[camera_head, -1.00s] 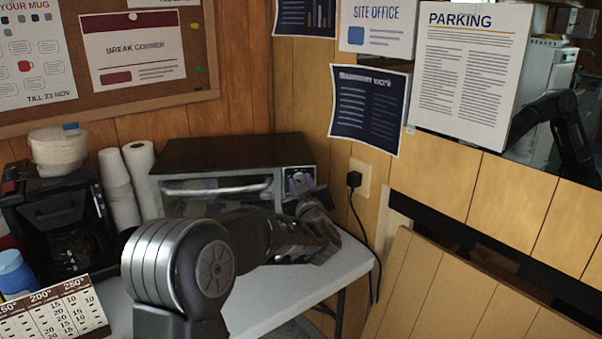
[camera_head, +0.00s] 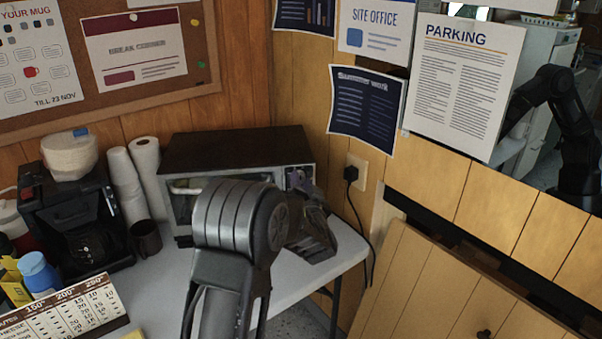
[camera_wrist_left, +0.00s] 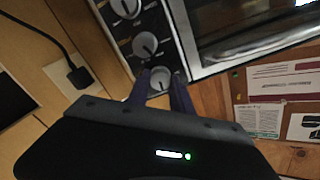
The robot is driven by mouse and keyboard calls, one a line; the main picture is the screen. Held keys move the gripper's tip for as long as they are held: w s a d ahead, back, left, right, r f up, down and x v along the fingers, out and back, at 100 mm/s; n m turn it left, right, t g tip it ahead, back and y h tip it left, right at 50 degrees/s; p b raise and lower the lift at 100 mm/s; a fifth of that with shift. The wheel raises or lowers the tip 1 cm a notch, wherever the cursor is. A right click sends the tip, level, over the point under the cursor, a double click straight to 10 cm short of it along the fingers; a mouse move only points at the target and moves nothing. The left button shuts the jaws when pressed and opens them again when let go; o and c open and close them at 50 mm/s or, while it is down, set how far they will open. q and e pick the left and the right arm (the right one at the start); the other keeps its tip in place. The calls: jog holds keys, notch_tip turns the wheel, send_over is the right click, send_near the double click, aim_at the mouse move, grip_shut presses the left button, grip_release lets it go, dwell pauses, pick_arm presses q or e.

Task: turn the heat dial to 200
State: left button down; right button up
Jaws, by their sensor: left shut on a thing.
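The small oven (camera_head: 235,150) stands on the table in the corner, its control panel on its right side. My left gripper (camera_head: 300,183) is at the top of that panel, and my forearm hides much of the oven front. In the left wrist view the picture is turned about, and three round dials show on the dark panel. My left gripper (camera_wrist_left: 160,84) has one finger on each side of the end dial (camera_wrist_left: 160,77) and is shut on it. The middle dial (camera_wrist_left: 145,45) and the far dial (camera_wrist_left: 125,7) are free. The scale marks are too small to read.
A chart (camera_head: 65,310) with temperature columns, one headed 200°, stands front left.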

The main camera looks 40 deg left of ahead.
pick_arm(q)
jog(key=m+p, duration=0.2)
jog(key=m, duration=0.1)
jog(key=shift+m, duration=0.3)
dwell(0.4)
jog(key=c, duration=1.1)
grip_release()
jog(key=shift+c, duration=0.2)
jog(key=shift+d, duration=0.1)
jog(key=v, duration=0.7)
jog(key=shift+s+d, duration=0.2)
jog(key=shift+s, duration=0.05)
